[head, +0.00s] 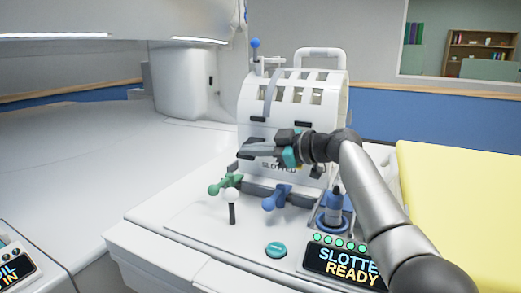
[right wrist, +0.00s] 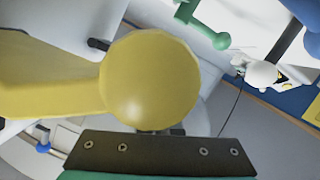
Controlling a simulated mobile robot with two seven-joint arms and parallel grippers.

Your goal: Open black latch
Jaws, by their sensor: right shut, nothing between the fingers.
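A white slotted coil housing (head: 290,95) stands upright on the bench. A black lever (head: 232,214) with a white ball end stands in front of it; it also shows in the right wrist view (right wrist: 284,42). I cannot tell for certain which part is the black latch. Small dark pieces (head: 303,124) sit on the housing front. My right gripper (head: 243,152) is shut and empty, in front of the housing, pointing left, and hides part of its label. A large yellow ball (right wrist: 150,80) is close to it in the right wrist view. My left gripper is not in view.
A green handle (head: 225,183) and a blue handle (head: 275,198) stick out below the housing. A blue-knobbed post (head: 254,44) rises at its top left. A teal button (head: 276,250) and a display panel (head: 345,264) are in front. A yellow pad (head: 450,205) lies right.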

